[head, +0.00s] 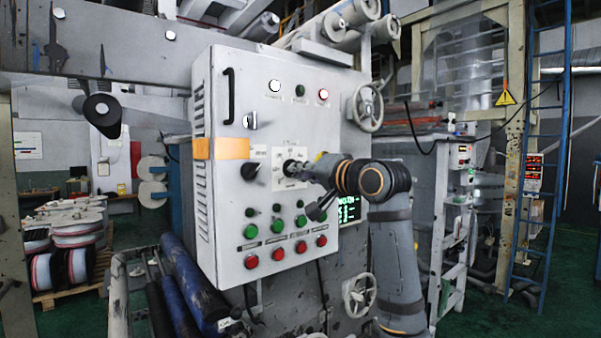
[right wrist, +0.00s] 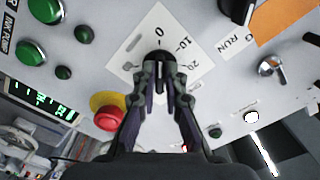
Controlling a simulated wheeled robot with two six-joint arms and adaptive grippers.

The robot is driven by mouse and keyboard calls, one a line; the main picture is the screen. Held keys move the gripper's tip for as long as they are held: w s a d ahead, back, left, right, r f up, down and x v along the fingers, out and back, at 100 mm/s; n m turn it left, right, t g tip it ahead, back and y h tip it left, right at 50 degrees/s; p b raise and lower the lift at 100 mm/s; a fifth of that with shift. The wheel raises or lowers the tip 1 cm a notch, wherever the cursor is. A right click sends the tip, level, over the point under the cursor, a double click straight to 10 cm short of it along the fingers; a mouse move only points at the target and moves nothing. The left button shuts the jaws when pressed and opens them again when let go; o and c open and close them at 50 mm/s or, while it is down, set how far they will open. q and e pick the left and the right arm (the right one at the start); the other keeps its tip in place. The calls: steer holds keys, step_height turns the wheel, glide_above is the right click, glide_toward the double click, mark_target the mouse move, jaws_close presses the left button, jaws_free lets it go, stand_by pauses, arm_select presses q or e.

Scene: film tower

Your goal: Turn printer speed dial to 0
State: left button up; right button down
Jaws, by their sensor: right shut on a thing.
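The speed dial (right wrist: 157,56) is a black knob on a white scale plate (right wrist: 133,42) with 0, 10 and 20 printed near it in the right wrist view. In the head view the plate (head: 283,157) is on the front of the grey control panel. My right gripper (right wrist: 160,82) is shut on the dial, one dark finger on each side. In the head view my right gripper (head: 300,172) reaches the dial from the right. The fingers cover much of the knob, and I cannot tell which number it points to. My left gripper is not in view.
Around the dial are a black selector knob (head: 250,171), green buttons (head: 250,231) and red buttons (head: 251,262). The wrist view shows a red button on a yellow ring (right wrist: 108,113) close to the fingers. A handwheel (head: 366,107) is at the panel's upper right.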

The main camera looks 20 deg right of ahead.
steer(key=shift+f+n, duration=0.15)
steer(key=shift+n, duration=0.15)
stand_by(0.4)
steer(key=c, duration=1.4)
jaws_free()
steer(key=v, duration=1.2)
